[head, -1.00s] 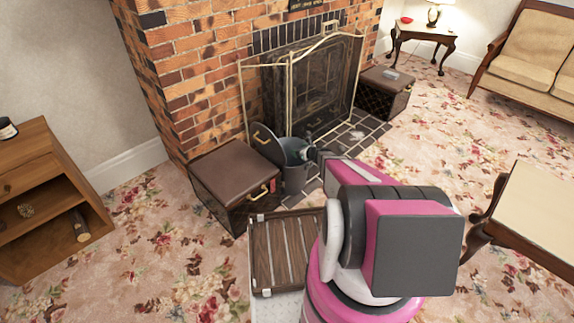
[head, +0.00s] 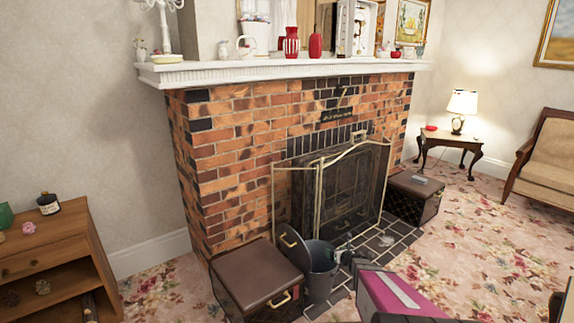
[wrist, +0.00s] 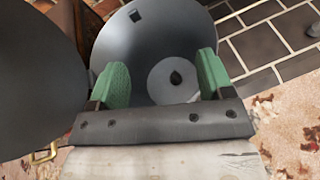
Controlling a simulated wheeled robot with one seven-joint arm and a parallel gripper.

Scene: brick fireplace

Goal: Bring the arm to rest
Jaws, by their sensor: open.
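My gripper (wrist: 162,72) is open, with its two green pads apart and nothing between them in the wrist view. It points down into the mouth of a dark grey metal bucket (wrist: 118,42). A paler grey round shape with a dark spot (wrist: 176,78) shows in the bucket between the pads; I cannot tell what it is. In the head view my arm reaches in from the bottom right to the bucket (head: 320,277) on the hearth. The fingertips are hard to make out there.
A round lid (head: 292,248) stands at the bucket's left, close to a brown box (head: 255,277) with a gold handle. A folding fire screen (head: 345,190) stands behind. Another dark box (head: 413,198) is further right. A wooden shelf (head: 55,245) is at the left. Carpet is open at the right.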

